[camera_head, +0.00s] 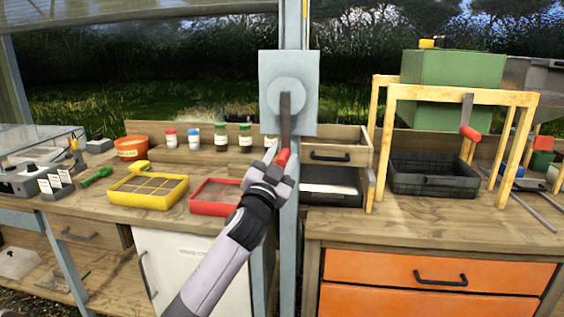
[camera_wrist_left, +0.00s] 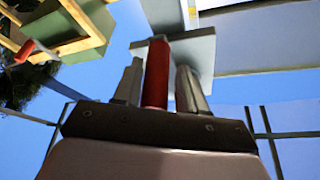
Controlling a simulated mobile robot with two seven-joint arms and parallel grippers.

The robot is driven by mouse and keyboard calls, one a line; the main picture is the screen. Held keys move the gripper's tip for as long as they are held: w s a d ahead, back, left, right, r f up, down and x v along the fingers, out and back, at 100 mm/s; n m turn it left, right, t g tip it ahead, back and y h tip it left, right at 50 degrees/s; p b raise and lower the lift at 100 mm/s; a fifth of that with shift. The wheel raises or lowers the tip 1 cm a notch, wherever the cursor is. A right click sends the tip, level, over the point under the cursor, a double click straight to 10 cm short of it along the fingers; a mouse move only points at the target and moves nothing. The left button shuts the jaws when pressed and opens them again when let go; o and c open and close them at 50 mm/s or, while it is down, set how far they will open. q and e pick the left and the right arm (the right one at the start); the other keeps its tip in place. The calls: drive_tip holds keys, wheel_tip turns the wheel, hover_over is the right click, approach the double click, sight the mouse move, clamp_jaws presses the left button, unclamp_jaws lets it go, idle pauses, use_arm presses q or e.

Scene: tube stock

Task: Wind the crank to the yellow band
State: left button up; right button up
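The crank is a dark arm (camera_head: 287,118) on a round grey hub (camera_head: 286,92), mounted on a grey plate on the post. The arm hangs nearly straight down. Its red handle (camera_head: 283,157) is at the lower end. My left gripper (camera_head: 273,170) is at this handle. In the left wrist view the handle (camera_wrist_left: 156,75) stands between the two fingers, which are drawn in close on either side, with a thin gap showing at right. A small yellow mark (camera_head: 305,11) is high on the post; I cannot tell if it is the yellow band. My right gripper is not in view.
A yellow tray (camera_head: 120,197) and a red tray (camera_head: 196,208) lie on the bench left of the post. An open drawer (camera_head: 330,190) is right of it. A wooden stand (camera_head: 388,140) with a black crate (camera_head: 405,185) is farther right. The air around the plate looks clear.

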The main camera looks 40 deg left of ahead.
use_arm(q)
drive_tip(key=shift+o, duration=0.5)
drive_tip(key=shift+s+d+f, duration=0.1)
drive_tip(key=shift+s+f, duration=0.05)
drive_tip(key=shift+s, duration=0.1)
drive_tip(key=b+v, duration=0.1)
drive_tip(key=v, duration=0.5)
drive_tip(key=shift+s, duration=0.3)
